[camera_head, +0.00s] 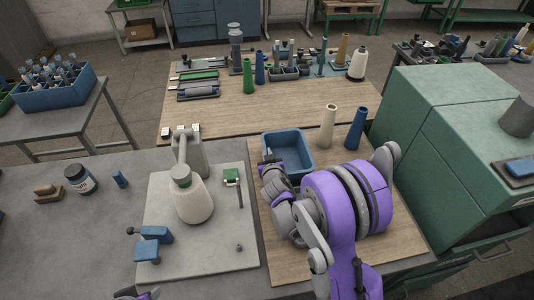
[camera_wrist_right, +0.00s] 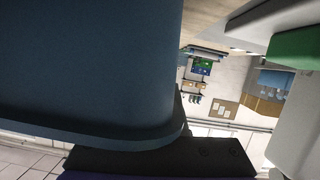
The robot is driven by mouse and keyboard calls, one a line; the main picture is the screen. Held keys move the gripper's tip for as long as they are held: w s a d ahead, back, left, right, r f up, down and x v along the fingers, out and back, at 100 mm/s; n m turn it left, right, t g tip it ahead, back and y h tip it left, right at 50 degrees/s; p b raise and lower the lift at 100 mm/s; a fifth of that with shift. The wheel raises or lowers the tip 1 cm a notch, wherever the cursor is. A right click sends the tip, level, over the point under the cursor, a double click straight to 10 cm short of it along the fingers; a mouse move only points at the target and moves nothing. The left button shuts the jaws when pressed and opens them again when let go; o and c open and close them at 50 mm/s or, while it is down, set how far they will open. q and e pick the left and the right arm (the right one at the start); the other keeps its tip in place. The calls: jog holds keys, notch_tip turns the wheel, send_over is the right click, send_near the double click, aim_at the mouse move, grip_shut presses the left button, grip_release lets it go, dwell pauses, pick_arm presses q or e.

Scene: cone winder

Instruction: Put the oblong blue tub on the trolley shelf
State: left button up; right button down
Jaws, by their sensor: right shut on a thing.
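The oblong blue tub (camera_head: 288,148) is at the back left of the wooden board, its open top facing up. My right gripper (camera_head: 270,174) is at its near left edge and shut on it. In the right wrist view the tub's blue wall (camera_wrist_right: 85,65) fills the left side, against a dark gripper part (camera_wrist_right: 160,160). My arm hides the tub's near side, and I cannot tell whether its base touches the board. I cannot tell for sure which stand is the trolley.
A winder with a cream cone (camera_head: 194,202) stands left of the tub. A cream tube (camera_head: 327,127) and a blue tube (camera_head: 355,129) stand right of it. A green cabinet (camera_head: 430,120) is at right. A stand at left (camera_head: 60,125) holds a blue crate (camera_head: 55,92).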

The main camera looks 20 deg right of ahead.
jog(key=c, duration=1)
grip_release()
